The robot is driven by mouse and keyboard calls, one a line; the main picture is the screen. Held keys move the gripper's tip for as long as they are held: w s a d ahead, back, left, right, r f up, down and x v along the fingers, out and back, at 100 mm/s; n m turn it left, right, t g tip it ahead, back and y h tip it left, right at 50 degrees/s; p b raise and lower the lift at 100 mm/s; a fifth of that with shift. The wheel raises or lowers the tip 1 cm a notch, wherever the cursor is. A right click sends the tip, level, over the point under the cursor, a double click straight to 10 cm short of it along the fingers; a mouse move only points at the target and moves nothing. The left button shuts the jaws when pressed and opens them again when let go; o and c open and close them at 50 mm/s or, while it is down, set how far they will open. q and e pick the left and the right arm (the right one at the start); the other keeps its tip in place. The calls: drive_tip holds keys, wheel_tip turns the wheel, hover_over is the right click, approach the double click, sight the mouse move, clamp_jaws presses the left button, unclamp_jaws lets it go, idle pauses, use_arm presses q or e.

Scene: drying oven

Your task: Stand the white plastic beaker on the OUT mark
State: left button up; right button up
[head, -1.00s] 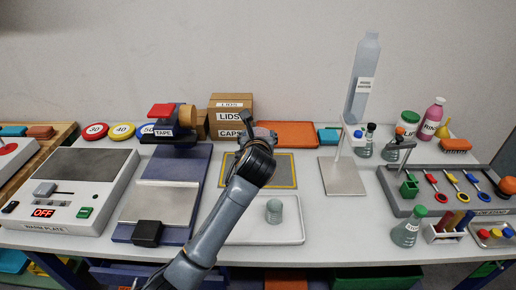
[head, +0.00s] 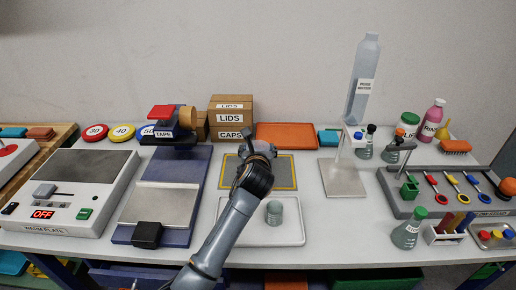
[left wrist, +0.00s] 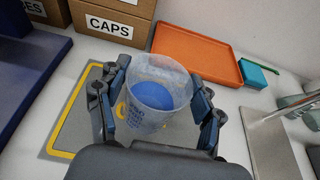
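The white plastic beaker (left wrist: 158,92) is translucent and stands between the fingers of my left gripper (left wrist: 160,98) in the left wrist view. Blue shows inside or through it. The fingers lie against both sides of the beaker, so the gripper looks shut on it. Below is a grey mat with a yellow border (left wrist: 68,126); some yellow marking shows beside and through the beaker. Whether the base touches the mat is hidden. In the head view my left gripper (head: 258,150) is over the same mat (head: 286,170), and my wrist hides most of the beaker. My right gripper is not in view.
A pale tray (head: 290,235) with a small greenish vessel (head: 274,212) lies in front of the mat. Boxes (head: 231,118) and an orange tray (head: 286,136) stand behind. A balance-like blue device (head: 165,195) is left, and a metal stand (head: 343,177) right.

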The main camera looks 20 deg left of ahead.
use_arm(q)
drive_tip(key=shift+o, duration=0.8)
drive_tip(key=shift+r, duration=0.1)
drive_tip(key=v, duration=1.2)
